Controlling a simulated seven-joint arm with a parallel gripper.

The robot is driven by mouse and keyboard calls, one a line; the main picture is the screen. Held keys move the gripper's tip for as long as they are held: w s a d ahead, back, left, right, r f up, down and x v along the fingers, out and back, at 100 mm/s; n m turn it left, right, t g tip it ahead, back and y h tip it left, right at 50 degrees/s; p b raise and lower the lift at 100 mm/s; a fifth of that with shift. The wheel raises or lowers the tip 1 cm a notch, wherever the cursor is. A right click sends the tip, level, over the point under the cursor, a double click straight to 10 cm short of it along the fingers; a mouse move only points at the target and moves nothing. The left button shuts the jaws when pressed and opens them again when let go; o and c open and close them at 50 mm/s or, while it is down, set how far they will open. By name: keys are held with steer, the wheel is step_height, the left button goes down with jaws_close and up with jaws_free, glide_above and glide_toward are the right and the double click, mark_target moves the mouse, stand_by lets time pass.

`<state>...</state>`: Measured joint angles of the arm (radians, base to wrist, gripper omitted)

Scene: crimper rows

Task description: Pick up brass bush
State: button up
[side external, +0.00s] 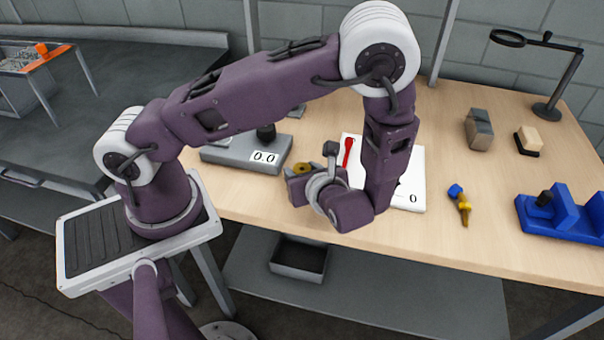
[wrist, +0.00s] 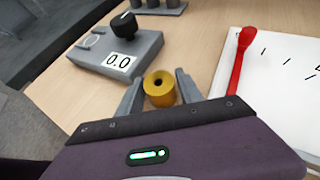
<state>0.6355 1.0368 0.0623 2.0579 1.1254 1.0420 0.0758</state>
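The brass bush (wrist: 159,90) is a short golden cylinder with a dark central hole, and it stands upright in the wrist view. In the side view the brass bush (side external: 302,168) shows partly, behind my gripper. My gripper (wrist: 158,80) is low at the table with one grey finger on each side of the bush. The fingers look open, with small gaps between them and the bush. In the side view my gripper (side external: 311,174) hides the lower part of the bush.
A grey device (side external: 240,154) with a black knob and a 0.0 display stands close by on the left. A white sheet (side external: 409,195) with a red tool (side external: 347,151) lies on the right. A yellow-and-blue item (side external: 461,203) and a blue fixture (side external: 566,218) are farther right.

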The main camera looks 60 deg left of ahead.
jaws_close()
